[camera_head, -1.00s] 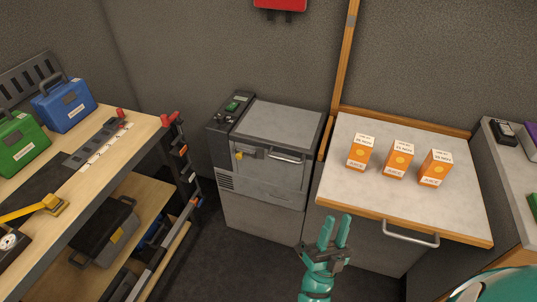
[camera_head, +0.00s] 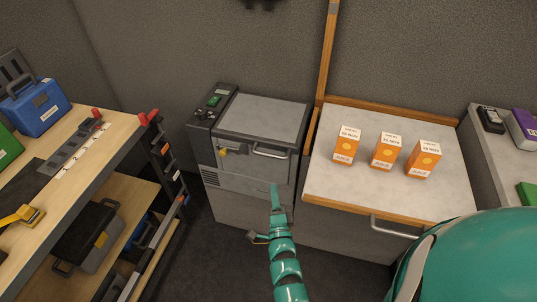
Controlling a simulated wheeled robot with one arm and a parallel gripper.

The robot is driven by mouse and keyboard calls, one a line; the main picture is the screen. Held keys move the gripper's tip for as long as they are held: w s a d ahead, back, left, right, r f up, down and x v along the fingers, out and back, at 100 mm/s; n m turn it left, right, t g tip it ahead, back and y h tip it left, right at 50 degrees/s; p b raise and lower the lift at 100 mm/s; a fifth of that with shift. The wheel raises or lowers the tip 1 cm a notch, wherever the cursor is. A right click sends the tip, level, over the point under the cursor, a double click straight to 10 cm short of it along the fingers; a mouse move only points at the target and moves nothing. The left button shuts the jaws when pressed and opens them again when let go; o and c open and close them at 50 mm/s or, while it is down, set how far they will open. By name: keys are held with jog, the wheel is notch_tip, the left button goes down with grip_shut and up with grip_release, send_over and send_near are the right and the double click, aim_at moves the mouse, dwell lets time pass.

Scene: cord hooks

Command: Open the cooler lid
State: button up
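The cooler is a grey box (camera_head: 240,200) against the back wall in the camera_head view. Its pale lid (camera_head: 265,118) is down, with a bar handle (camera_head: 270,153) on the front edge. A small yellow latch (camera_head: 223,150) sits at the front left, and a dark control panel (camera_head: 214,102) with a green display runs along the left side. My teal gripper (camera_head: 275,190) is in front of the cooler's lower front, below the handle. It is seen edge-on, so the gap between its fingers is hidden. I see nothing held in it.
A counter (camera_head: 390,195) with three orange juice cartons (camera_head: 387,152) stands to the right, with a bar handle (camera_head: 392,228) on its front. A wooden workbench (camera_head: 95,160) with tool cases is at the left.

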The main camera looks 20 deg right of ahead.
aim_at(269, 154)
jog(key=shift+p+x, duration=1.35)
jog(key=shift+x, duration=6.25)
grip_shut()
